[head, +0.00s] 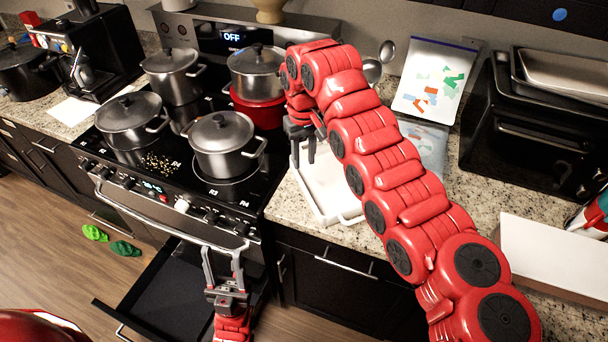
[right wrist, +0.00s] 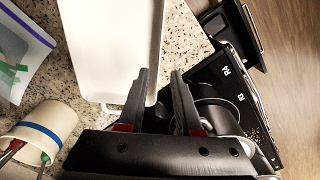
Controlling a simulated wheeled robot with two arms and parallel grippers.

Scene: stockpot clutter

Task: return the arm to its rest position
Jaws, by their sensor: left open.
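My right arm (head: 385,165) arches in from the lower right in the head view. Its gripper (head: 303,160) points down over the white tray (head: 327,212) on the counter, just right of the stove. In the right wrist view that gripper (right wrist: 161,75) has its two fingers apart with nothing between them, and the white tray (right wrist: 105,45) lies beyond. My left gripper (head: 222,252) is at the bottom of the head view, fingers up, open and empty, in front of the stove and over the open drawer.
Several grey pots, one a front pot (head: 222,140), stand on the stove (head: 180,190); a red pot (head: 262,110) is partly hidden. An open drawer (head: 160,290) juts out below. A black oven (head: 525,130) stands right. A cup (right wrist: 45,128) holds utensils beside my right gripper.

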